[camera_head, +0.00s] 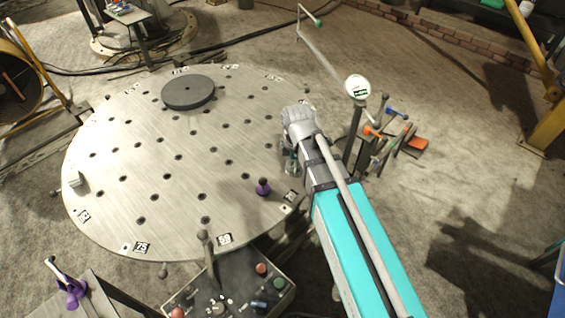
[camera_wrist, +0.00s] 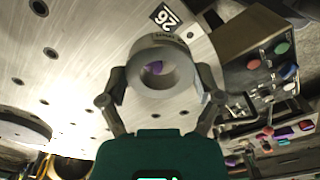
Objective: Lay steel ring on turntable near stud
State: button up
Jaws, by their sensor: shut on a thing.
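The steel ring (camera_wrist: 160,97) is a thick grey ring held between the two fingers of my gripper (camera_wrist: 161,78) in the wrist view. The stud (camera_head: 262,187) is purple and stands on the turntable (camera_head: 125,178), near its front right edge. In the wrist view, purple of the stud (camera_wrist: 155,68) shows through the ring's hole. The ring appears to be above the plate; its exact height is unclear. In the head view my gripper (camera_head: 291,162) is mostly hidden by my arm, right of and beyond the stud, and the ring cannot be made out.
A dark grey disc (camera_head: 188,91) lies on the turntable's far part. A control box (camera_head: 228,285) with knobs and a lever stands at the front edge. Tools on a stand (camera_head: 395,140) are to the right. The turntable's middle is bare apart from holes.

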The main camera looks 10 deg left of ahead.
jog(key=b, duration=0.4)
send_near(283, 163)
jog(key=s+d+r, duration=0.2)
jog(key=s, duration=0.2)
jog(key=w+f+b, duration=0.1)
jog(key=f+b, duration=0.2)
jog(key=w+a+f+b, duration=0.1)
jog(key=shift+w+a+f, duration=0.1)
jog(key=shift+w+f, duration=0.15)
jog(key=shift+w, duration=0.1)
jog(key=shift+w+a+f+b, duration=0.15)
jog(key=shift+w+f+b, duration=0.2)
jog(key=shift+b, duration=0.15)
jog(key=shift+w+a+f+b, duration=0.2)
jog(key=shift+w+f+b, duration=0.1)
jog(key=shift+f+b, duration=1.7)
jog(key=shift+f, duration=0.1)
